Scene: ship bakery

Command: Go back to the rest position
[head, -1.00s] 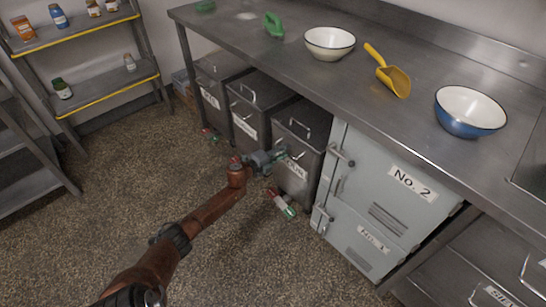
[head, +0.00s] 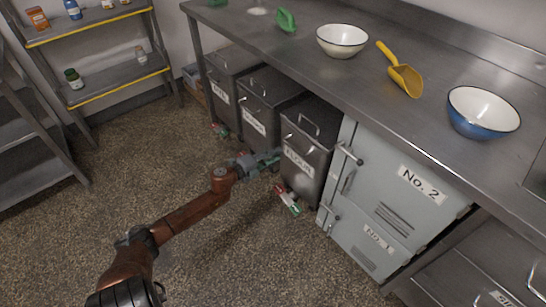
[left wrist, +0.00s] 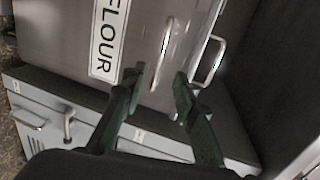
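My left gripper (head: 264,160) is in front of the nearest grey bin (head: 308,150) under the counter, at the end of my outstretched brown left arm. In the left wrist view its two green fingers (left wrist: 157,84) are apart with nothing held between them. Beyond them is a bin (left wrist: 60,35) with a FLOUR label (left wrist: 109,38) and metal handles. I cannot tell whether the fingertips touch the bin. My right gripper is not in view.
The steel counter (head: 300,50) carries a white bowl (head: 342,41), a yellow scoop (head: 402,75) and a blue bowl (head: 481,114). Grey cabinets (head: 385,200) stand below, right of the bins. A shelf rack (head: 110,72) stands at left.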

